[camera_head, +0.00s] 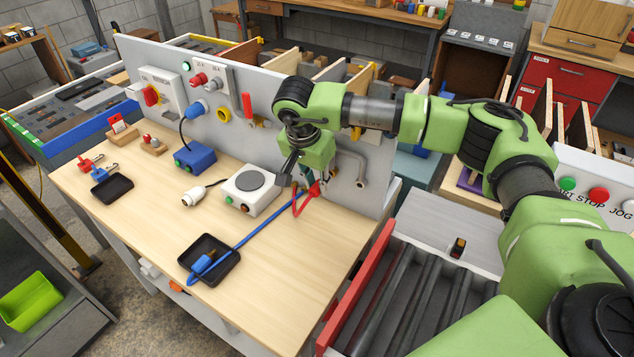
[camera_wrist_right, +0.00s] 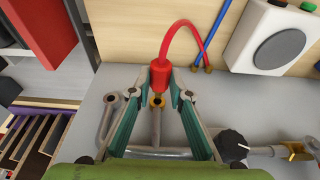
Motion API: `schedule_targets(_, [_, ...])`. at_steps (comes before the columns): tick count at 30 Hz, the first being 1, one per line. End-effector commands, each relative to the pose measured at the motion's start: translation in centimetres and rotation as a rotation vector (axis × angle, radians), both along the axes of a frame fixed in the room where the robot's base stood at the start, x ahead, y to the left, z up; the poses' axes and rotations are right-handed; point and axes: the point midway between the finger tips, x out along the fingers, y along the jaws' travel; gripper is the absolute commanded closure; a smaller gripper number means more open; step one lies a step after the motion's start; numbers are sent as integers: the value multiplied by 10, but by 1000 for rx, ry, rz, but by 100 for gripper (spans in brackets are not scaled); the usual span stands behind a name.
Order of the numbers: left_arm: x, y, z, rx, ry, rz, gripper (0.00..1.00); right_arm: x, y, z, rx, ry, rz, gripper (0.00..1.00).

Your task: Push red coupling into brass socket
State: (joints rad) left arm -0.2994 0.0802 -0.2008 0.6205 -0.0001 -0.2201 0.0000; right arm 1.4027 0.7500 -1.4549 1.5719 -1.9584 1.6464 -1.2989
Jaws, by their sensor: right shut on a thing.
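The red coupling (camera_wrist_right: 159,76) is a short red cylinder on a red hose in the right wrist view. My right gripper (camera_wrist_right: 160,72) is shut on it, with one finger on each side. The brass socket (camera_wrist_right: 157,102) shows just below the coupling's end, close in line with it. I cannot tell whether they touch. In the head view the coupling (camera_head: 314,189) is at the panel's foot beside my right gripper (camera_head: 292,172), and the fingers partly hide that area. The brass socket is not clear there. My left gripper is not in view.
A grey panel (camera_head: 258,145) stands behind the bench. A white box with a round grey plate (camera_head: 250,190) stands left of the gripper. A blue hose (camera_head: 262,228) runs to a black tray (camera_head: 212,240). A bent grey pipe (camera_head: 359,172) is right of the gripper.

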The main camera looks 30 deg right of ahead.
Motion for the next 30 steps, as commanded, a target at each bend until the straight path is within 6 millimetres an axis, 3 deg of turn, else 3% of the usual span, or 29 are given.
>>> schedule_targets(30, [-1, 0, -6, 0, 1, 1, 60, 10, -16, 0, 1, -1, -1, 100])
